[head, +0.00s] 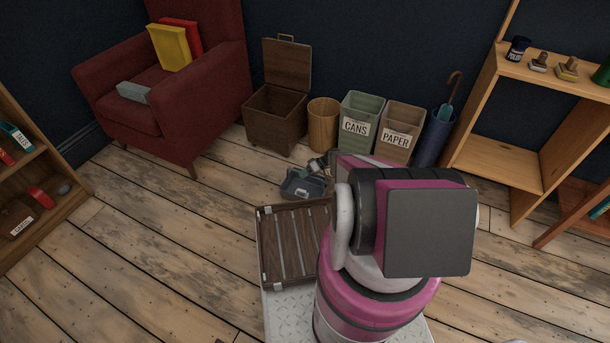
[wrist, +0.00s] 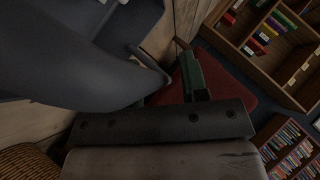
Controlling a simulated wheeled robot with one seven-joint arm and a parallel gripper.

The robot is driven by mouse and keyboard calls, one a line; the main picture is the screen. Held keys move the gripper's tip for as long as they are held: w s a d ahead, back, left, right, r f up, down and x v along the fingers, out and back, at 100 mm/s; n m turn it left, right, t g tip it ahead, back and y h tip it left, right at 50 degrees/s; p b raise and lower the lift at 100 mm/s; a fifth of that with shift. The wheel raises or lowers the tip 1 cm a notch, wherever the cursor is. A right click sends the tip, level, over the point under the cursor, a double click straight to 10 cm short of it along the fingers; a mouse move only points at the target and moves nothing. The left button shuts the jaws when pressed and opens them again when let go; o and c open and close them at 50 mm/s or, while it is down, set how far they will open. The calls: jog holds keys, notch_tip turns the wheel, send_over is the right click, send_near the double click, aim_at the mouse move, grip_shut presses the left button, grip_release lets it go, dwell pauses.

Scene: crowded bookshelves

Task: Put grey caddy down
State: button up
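The grey caddy (head: 298,188) is a dark grey open tray, low in front of the bins in the head view, just beyond the slatted wooden box. My gripper (head: 319,164) is at its upper right side and appears shut on it. My arm covers part of both. In the wrist view the grey caddy (wrist: 75,60) fills the upper left, very close to the gripper's dark body. The fingertips are hidden there. I cannot tell whether the caddy touches the floor.
A slatted wooden box (head: 292,240) lies in front of my arm. A cans bin (head: 361,110), a paper bin (head: 402,125) and a wooden chest (head: 275,115) stand along the wall. A red armchair (head: 180,125) is at left. The floor (head: 170,240) at left is clear.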

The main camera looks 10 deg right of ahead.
jog(key=shift+d+r, duration=0.1)
jog(key=shift+r, duration=0.1)
jog(key=s+v, duration=0.1)
jog(key=v, duration=1)
jog(key=s+a+r+m+h, duration=0.2)
jog(key=s+r, duration=0.5)
jog(key=r, duration=0.4)
jog(key=s+a+r+m+h, duration=0.3)
jog(key=s+r, duration=0.4)
jog(key=r, duration=0.5)
jog(key=s+a+r+m+h, duration=0.2)
jog(key=s+a+r+h, duration=0.2)
jog(key=r, duration=0.7)
jog(key=s+h, duration=0.2)
jog(key=shift+s+a+r+m+t, duration=0.2)
jog(key=shift+s+m+t, duration=0.1)
jog(key=shift+s+t, duration=0.1)
